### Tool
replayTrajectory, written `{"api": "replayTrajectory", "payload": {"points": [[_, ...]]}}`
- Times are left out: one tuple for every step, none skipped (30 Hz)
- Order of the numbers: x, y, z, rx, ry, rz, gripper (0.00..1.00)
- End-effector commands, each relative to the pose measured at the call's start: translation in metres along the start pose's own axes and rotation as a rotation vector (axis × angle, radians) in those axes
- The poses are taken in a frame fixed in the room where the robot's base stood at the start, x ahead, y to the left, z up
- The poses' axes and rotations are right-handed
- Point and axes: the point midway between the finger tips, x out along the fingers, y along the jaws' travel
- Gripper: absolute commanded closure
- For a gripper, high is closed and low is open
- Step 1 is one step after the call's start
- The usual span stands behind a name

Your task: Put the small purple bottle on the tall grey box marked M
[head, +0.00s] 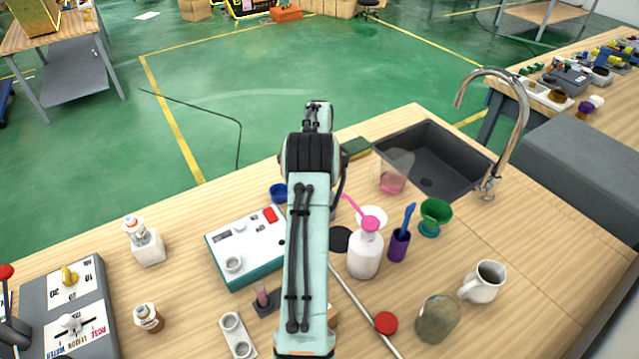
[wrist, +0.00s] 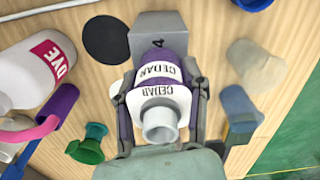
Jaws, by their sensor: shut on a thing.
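In the wrist view, my gripper (wrist: 161,75) is shut on a small purple bottle (wrist: 172,45) with a white CEDAR label and a pale round neck. One finger is on each side of it. A grey box (wrist: 150,24) with a dark mark stands just beyond the bottle; I cannot read the mark for certain. The bottle overlaps the box in the picture, and I cannot tell whether they touch. In the head view my arm hides the gripper, the purple bottle and this box.
A black disc (wrist: 107,39) lies beside the box. A clear beaker (head: 393,170) stands by the sink (head: 437,150). A teal-sided device (head: 243,237) is left of my arm.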

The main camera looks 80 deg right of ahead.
Motion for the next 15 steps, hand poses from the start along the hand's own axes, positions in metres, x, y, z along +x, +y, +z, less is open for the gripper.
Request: {"api": "replayTrajectory", "payload": {"points": [[0.0018,0.0002,0.0002,0.0,-0.001,0.001,0.92],[0.0022,0.0002,0.0002,0.0,-0.001,0.001,0.53],[0.0019,0.0001,0.0001,0.0,-0.001,0.0,0.4],[0.0018,0.0001,0.0001,0.0,-0.001,0.0,0.31],[0.0018,0.0001,0.0001,0.0,-0.001,0.0,0.3],[0.0018,0.0001,0.0001,0.0,-0.001,0.0,0.3],[0.0018,0.0001,0.0001,0.0,-0.001,0.0,0.3],[0.0017,0.0001,0.0001,0.0,-0.001,0.0,0.3],[0.0017,0.0001,0.0001,0.0,-0.001,0.0,0.3],[0.0017,0.0001,0.0001,0.0,0.0,0.0,0.3],[0.0017,0.0001,0.0001,0.0,-0.001,0.0,0.3],[0.0016,0.0001,0.0001,0.0,0.0,0.0,0.3],[0.0013,0.0001,0.0001,0.0,0.0,0.0,0.3],[0.0004,0.0,0.0001,0.0,0.0,0.0,0.3],[-0.0019,-0.0001,0.0,0.0,0.0,-0.001,0.3]]}}
